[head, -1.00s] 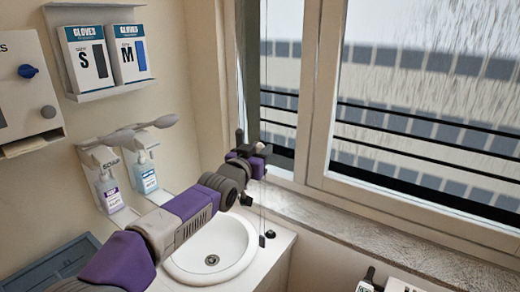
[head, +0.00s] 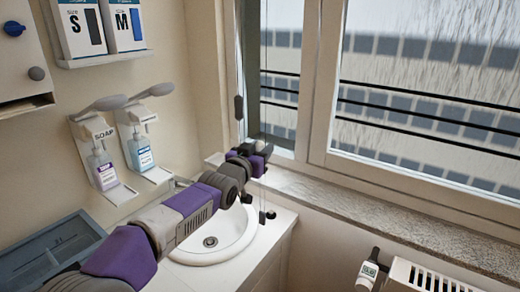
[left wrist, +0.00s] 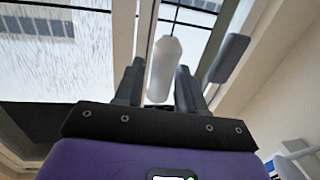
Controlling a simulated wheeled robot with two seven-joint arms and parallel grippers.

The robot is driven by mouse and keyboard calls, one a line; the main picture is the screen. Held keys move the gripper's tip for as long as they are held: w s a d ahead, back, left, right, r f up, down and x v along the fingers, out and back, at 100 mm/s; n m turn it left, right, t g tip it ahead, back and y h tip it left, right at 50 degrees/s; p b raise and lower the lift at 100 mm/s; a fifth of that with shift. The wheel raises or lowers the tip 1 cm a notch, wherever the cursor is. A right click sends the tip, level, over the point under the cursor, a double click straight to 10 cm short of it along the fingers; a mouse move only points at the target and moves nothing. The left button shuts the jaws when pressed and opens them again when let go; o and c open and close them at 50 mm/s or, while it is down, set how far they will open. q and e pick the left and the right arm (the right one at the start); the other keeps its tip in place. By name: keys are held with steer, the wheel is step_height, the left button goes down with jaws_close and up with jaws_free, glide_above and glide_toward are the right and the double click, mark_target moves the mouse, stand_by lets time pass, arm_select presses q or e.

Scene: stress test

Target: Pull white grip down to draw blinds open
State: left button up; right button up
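The white grip (left wrist: 164,64) hangs on a cord in front of the window and lies between the two dark fingers of my left gripper (left wrist: 160,88) in the left wrist view. The fingers appear closed around it, and its far end sticks out past them. In the head view my left gripper (head: 262,151) is above the sink's back edge, by the window corner, and largely hides the white grip. My right gripper is out of view.
The window frame (head: 322,85) and stone sill (head: 390,215) are close behind. The sink (head: 235,248) lies below my arm. Soap dispensers (head: 104,168) hang on the left wall. A radiator (head: 432,278) stands at lower right.

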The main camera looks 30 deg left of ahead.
arm_select(q)
steer(key=shift+o, duration=0.6)
steer(key=shift+r, duration=0.1)
steer(key=shift+s, duration=0.2)
steer(key=s, duration=0.7)
steer(key=shift+d, duration=0.35)
